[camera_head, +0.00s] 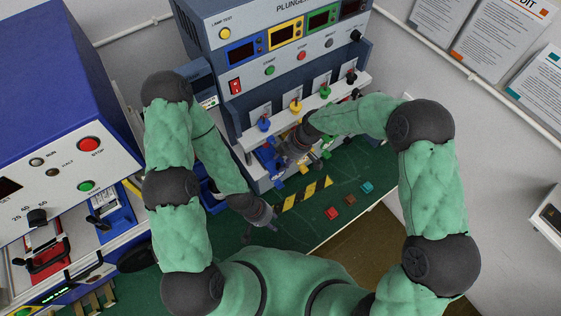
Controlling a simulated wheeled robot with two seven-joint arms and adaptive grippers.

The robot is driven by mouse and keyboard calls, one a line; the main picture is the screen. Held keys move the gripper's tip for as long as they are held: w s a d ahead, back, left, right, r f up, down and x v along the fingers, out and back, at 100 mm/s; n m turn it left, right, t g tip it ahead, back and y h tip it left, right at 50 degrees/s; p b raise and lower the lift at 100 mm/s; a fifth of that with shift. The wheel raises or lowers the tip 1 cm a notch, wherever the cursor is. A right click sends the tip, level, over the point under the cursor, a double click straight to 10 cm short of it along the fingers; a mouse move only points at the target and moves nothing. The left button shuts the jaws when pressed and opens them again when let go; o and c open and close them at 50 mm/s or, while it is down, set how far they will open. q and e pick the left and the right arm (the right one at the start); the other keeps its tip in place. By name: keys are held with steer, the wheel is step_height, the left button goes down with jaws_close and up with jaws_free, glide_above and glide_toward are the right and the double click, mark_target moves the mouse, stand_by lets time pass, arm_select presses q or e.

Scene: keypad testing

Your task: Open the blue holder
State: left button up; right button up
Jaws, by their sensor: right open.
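The blue holder (267,158) is a small blue part low on the front of the plunger machine, below the blue knob (264,124). It is partly hidden by my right gripper and small in view, so I cannot tell whether it is open or shut. My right gripper (283,160) is open at the machine's front, close beside the blue holder; I cannot tell whether they touch. My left gripper (272,224) hangs lower, over the green work surface, apart from the holder; its fingers are too small to read.
The plunger machine (232,82) has yellow, green and black knobs beside the blue one. A yellow-black striped strip (307,193) and red and teal blocks (367,187) lie on the green table (300,228). A large blue machine (60,80) stands left.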

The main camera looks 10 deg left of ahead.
steer(key=shift+x, duration=1.45)
jaws_close()
steer(key=s+d+b, duration=0.2)
steer(key=s+d, duration=0.5)
steer(key=shift+f, duration=0.1)
jaws_free()
steer(key=shift+a, duration=0.1)
steer(key=shift+w, duration=0.1)
